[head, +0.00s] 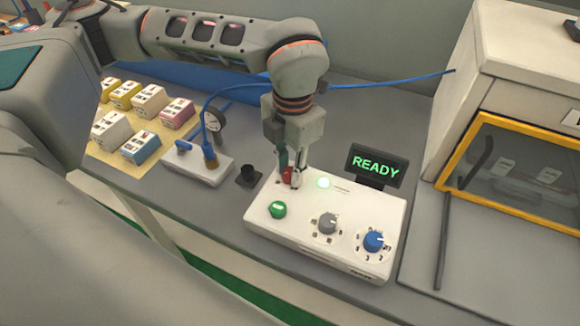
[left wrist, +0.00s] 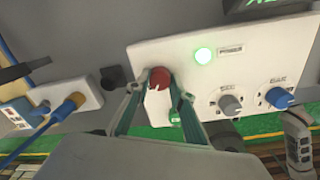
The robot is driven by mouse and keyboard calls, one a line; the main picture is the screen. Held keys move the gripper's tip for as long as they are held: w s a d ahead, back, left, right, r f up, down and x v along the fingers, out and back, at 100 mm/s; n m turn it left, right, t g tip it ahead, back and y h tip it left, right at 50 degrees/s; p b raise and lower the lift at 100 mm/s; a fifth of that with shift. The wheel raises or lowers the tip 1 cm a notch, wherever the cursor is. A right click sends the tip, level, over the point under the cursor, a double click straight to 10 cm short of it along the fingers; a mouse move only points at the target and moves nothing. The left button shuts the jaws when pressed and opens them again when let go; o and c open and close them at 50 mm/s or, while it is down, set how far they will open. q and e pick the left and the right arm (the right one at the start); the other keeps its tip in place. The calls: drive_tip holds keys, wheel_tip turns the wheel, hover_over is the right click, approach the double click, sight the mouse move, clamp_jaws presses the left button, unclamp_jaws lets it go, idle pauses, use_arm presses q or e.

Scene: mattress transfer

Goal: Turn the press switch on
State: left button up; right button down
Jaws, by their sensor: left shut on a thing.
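The white control box (head: 350,255) stands on the grey bench with a red switch (head: 288,175) at its back left corner. My left gripper (head: 290,182) is over that corner, its fingers on either side of the red switch and shut on it. In the left wrist view the red switch (left wrist: 160,76) shows between the two fingers. The green power light (head: 323,183) on the box is lit. A small display (head: 375,166) behind the box reads READY. My right gripper is not in view.
The box also has a green button (head: 278,209), a grey knob (head: 327,223) and a blue knob (head: 374,241). A power strip (head: 205,168) with a blue plug and cable lies to the left. A yellow-framed cabinet (head: 510,160) stands at the right.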

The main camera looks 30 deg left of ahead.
use_arm(q)
drive_tip(key=shift+m, duration=0.9)
drive_tip(key=o, duration=1.1)
wheel_tip(320, 180, up, 12)
drive_tip(key=shift+d, duration=0.2)
drive_tip(key=shift+s, duration=0.15)
